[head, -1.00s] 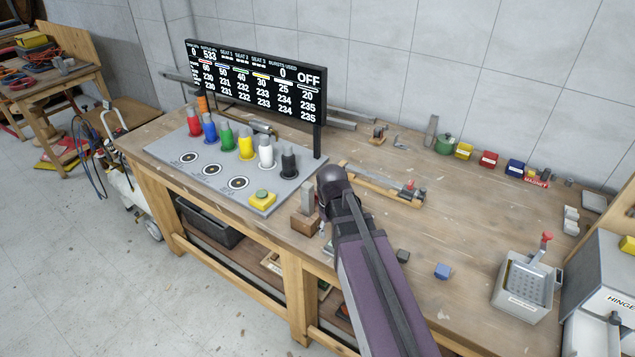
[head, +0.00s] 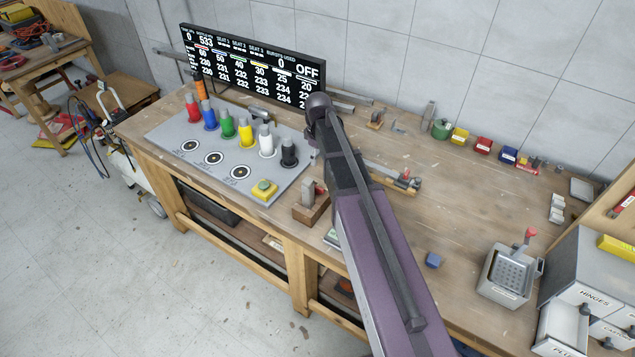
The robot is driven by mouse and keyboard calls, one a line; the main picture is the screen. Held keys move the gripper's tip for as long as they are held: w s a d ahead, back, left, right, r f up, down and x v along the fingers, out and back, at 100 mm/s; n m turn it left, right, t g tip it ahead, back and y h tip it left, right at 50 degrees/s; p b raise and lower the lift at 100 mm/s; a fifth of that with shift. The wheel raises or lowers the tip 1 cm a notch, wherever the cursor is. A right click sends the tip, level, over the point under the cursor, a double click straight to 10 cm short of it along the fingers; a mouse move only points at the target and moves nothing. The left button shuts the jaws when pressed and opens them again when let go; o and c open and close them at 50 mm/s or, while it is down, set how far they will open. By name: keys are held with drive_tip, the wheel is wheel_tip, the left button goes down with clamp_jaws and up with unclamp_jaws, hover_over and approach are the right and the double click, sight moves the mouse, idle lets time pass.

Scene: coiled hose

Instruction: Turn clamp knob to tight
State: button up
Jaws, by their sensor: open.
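A small red knob (head: 406,173) sits on a fixture (head: 396,180) with a wooden base and a grey bar, in the middle of the workbench. It could be the clamp knob, but no label on it can be read. My arm crosses the bench from the lower right and covers the fixture's left part. The arm's dark rounded end stands in front of the display's lower right corner. My gripper's fingers do not show; they are hidden behind the arm or out of view. No hose or clamp band can be made out on the bench.
A display reading OFF (head: 255,65) stands behind. A wooden block with a metal piece (head: 311,203) is near the front edge.

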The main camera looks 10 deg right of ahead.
sight(318, 187)
drive_tip(key=shift+f, duration=0.15)
wheel_tip(318, 187, down, 14)
drive_tip(key=b, duration=1.3)
drive_tip(key=shift+r+b, duration=0.25)
drive_tip(key=shift+b, duration=0.15)
idle(0.4)
clamp_jaws()
